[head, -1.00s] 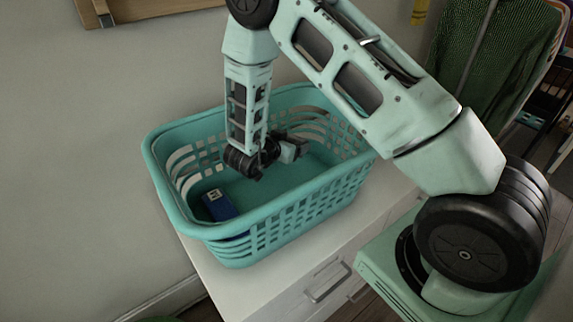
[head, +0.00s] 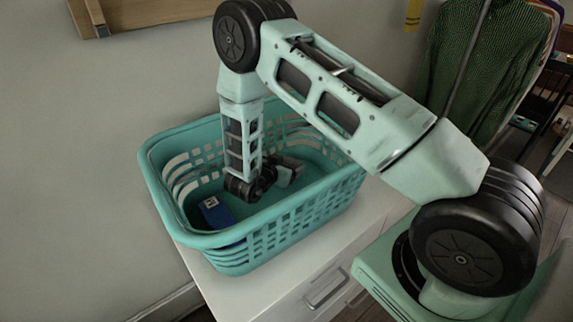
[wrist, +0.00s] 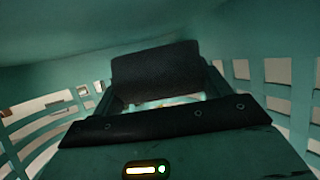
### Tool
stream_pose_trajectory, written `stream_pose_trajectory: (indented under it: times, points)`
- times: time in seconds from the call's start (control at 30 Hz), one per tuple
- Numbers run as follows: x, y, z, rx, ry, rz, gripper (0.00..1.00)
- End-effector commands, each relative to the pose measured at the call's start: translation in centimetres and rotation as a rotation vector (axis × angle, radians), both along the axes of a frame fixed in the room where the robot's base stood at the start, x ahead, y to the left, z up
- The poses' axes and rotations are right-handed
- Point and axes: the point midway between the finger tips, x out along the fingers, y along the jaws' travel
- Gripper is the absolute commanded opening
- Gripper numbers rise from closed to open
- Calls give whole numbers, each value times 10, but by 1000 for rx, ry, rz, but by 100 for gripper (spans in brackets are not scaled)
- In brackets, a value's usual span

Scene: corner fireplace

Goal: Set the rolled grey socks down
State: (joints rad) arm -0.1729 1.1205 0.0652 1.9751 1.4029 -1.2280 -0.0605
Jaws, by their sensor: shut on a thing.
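The rolled grey socks (wrist: 155,72) are a dark grey roll, held between the fingers of my gripper (wrist: 155,92) in the wrist view. In the head view my gripper (head: 284,174) is inside the turquoise laundry basket (head: 305,212), below its rim, toward the right part of the interior. It is shut on the socks. The socks are hard to make out in the head view beside the dark wrist and fingers. I cannot tell whether the roll touches the basket floor.
A blue box (head: 214,213) lies in the basket's left part. The basket stands on a white drawer cabinet (head: 285,300) by a grey wall. Slotted basket walls surround my gripper. Green clothes (head: 485,70) hang at the right.

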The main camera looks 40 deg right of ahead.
Motion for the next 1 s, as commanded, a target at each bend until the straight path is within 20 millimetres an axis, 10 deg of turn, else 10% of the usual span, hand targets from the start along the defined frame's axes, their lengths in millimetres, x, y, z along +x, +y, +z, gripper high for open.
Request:
stream_pose_trajectory:
  times: [0.27, 0.3, 0.37, 0.83, 1.0]
  points:
    - [0, 0, -6, 0, 0, 0, 55]
    - [0, 0, -6, 0, 0, 0, 82]
    - [0, 0, -6, 0, 0, 0, 98]
    - [0, 1, 13, 0, -1, 1, 98]
    - [-12, 34, 19, 2, -1, 5, 98]
